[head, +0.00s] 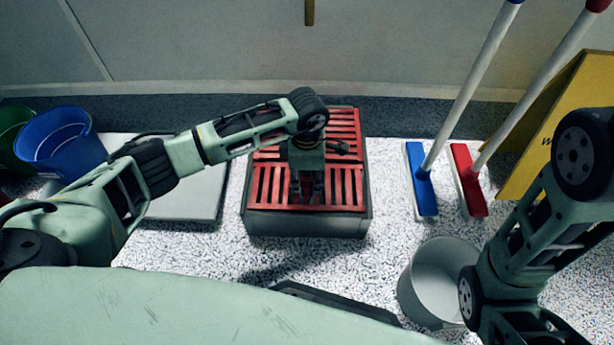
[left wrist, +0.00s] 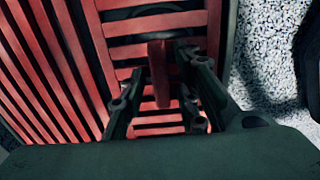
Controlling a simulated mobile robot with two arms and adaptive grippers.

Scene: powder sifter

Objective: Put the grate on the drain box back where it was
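The grey drain box (head: 305,225) stands on the speckled floor in the middle of the head view. Red slatted grate panels lie across its top, a near one (head: 340,190) and a far one (head: 345,120). They look level within the rim. My left gripper (head: 307,195) points down over the near panel. In the left wrist view, my left gripper's fingers (left wrist: 160,110) are apart, with an upright red piece (left wrist: 158,72) of the grate between them. Gaps show on both sides of it. My right arm is at the right; its fingers are not visible.
A grey bucket (head: 430,285) stands front right. A blue brush (head: 422,180) and a red brush (head: 468,180) stand right of the box, before a yellow board (head: 565,120). A blue bucket (head: 62,140) and a flat grey slab (head: 190,190) are at left.

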